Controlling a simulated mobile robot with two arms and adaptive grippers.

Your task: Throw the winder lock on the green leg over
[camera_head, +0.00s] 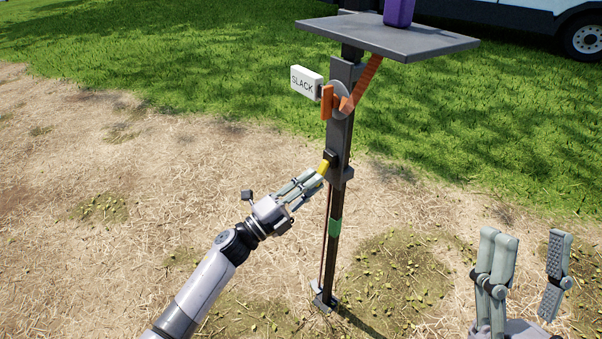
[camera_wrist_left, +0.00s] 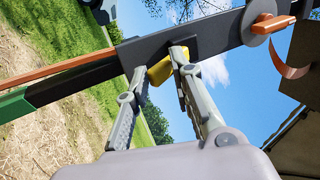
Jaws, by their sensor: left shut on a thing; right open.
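The dark leg (camera_head: 336,205) with a green band (camera_head: 334,227) stands upright on a small foot on the ground. The winder lock is a small yellow lever (camera_head: 323,166) on the leg's dark block, and it also shows in the left wrist view (camera_wrist_left: 160,70). My left gripper (camera_head: 316,178) is shut on the yellow lever, with a finger on either side of it in the left wrist view (camera_wrist_left: 161,62). The fingers hide part of the lever. My right gripper (camera_head: 525,265) is open and empty at the lower right, well away from the leg.
Above the lock are a grey wheel (camera_head: 341,95) with an orange handle (camera_head: 326,102), an orange strap (camera_head: 365,78) and a white sign reading SLACK (camera_head: 306,82). A grey platform (camera_head: 400,40) tops the leg, bearing a purple container (camera_head: 398,12). A vehicle (camera_head: 540,14) stands behind.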

